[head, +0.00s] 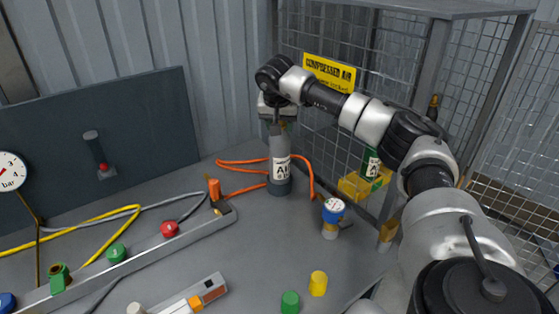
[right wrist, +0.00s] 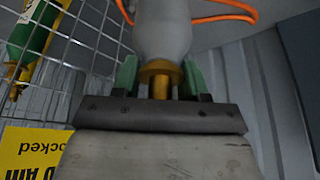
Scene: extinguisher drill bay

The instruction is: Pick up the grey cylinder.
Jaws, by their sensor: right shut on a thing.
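The grey cylinder (head: 279,165) with a white "AIR" label stands upright on the grey bench near the back wall. In the right wrist view its grey shoulder (right wrist: 162,28) and brass neck (right wrist: 160,80) show close up. My right gripper (head: 279,122) reaches down from above at the cylinder's top. In the right wrist view its green-padded fingers (right wrist: 160,82) are on either side of the brass neck, shut on it. The cylinder's base appears at the bench surface; I cannot tell whether it is lifted. My left gripper is not in view.
An orange hose (head: 243,162) loops around behind the cylinder. A wire mesh cage (head: 395,60) rises behind and right. A grey rail (head: 140,258) crosses the left bench.

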